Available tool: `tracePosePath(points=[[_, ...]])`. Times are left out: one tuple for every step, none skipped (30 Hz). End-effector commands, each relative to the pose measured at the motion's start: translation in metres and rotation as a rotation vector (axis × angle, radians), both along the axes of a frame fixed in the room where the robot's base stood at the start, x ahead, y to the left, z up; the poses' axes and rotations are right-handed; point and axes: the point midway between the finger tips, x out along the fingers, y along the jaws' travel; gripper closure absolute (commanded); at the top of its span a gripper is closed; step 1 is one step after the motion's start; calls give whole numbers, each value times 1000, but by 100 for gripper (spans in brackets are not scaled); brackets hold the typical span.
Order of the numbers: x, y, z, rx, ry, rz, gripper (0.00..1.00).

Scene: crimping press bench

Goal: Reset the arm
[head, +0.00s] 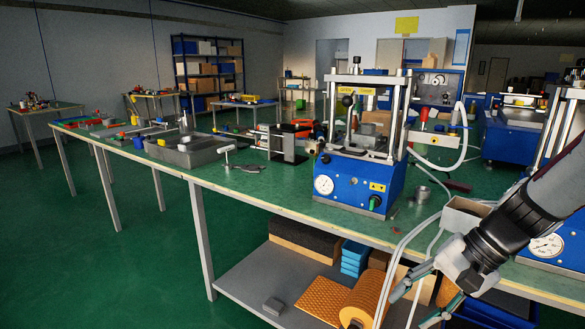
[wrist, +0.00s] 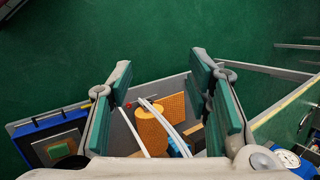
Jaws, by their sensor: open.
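My gripper (head: 412,290) is at the lower right in the head view, in front of the bench's front edge and pointing down to the left. In the wrist view its two green-padded fingers (wrist: 165,95) stand wide apart with nothing between them. The gripper is open and empty. Part of my arm shows at the right edge of the head view. The green-topped bench (head: 265,190) runs across the view behind the gripper, with a blue press (head: 362,182) on it.
The bench's lower shelf (head: 245,285) holds an orange roll (head: 362,300), blue blocks (head: 355,257) and a dark foam block (head: 305,240). Pale hoses hang from the bench near my gripper. A grey tray (head: 190,150) stands on the bench at left. The green floor (head: 90,270) at lower left is clear.

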Motion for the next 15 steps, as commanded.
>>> tracePosePath(points=[[-14,12,14,-36,-11,57,55],[-23,17,20,-55,-13,88,55],[-35,23,27,-81,-15,128,55],[-44,28,33,-100,-16,156,55],[-53,32,38,-120,-19,184,55],[-65,37,44,-146,-22,222,55],[-75,40,49,-167,-25,250,55],[-85,43,53,-188,-28,276,55],[-97,46,58,-215,-30,309,55],[-107,48,61,-236,-33,334,55],[-117,49,65,-257,-36,358,55],[-129,50,69,-285,-41,389,55],[-139,51,71,-306,-44,411,55],[-149,51,73,-327,-48,433,55],[-160,51,76,-355,-54,460,55]])
